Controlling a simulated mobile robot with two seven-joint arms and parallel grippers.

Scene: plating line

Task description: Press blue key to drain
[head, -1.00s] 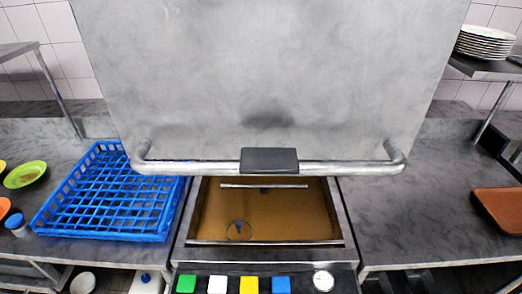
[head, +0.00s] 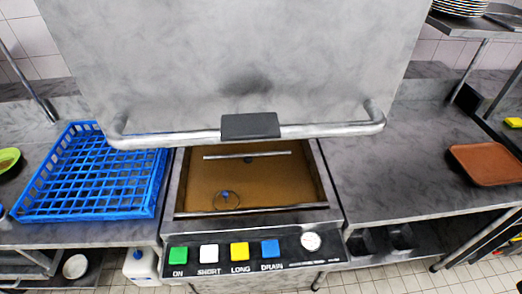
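The blue key (head: 270,248) is the rightmost of the coloured keys on the front panel (head: 220,265), with the label DRAIN under it. A green key (head: 177,255), a white key (head: 209,252) and a yellow key (head: 239,250) stand to its left, labelled ON, SHORT and LONG. A round white gauge (head: 311,241) sits to its right. Above the panel is an open basin with brownish water (head: 255,182). The raised grey hood (head: 240,60) with its bar handle (head: 330,127) hangs over the basin. Neither of my grippers shows in the head view.
A blue rack (head: 92,205) stands on the left counter. The right counter (head: 385,150) is mostly clear, with a brown tray (head: 487,164) at its far right. Plates (head: 460,7) are stacked on a shelf at top right. A white canister (head: 141,266) stands below, left of the panel.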

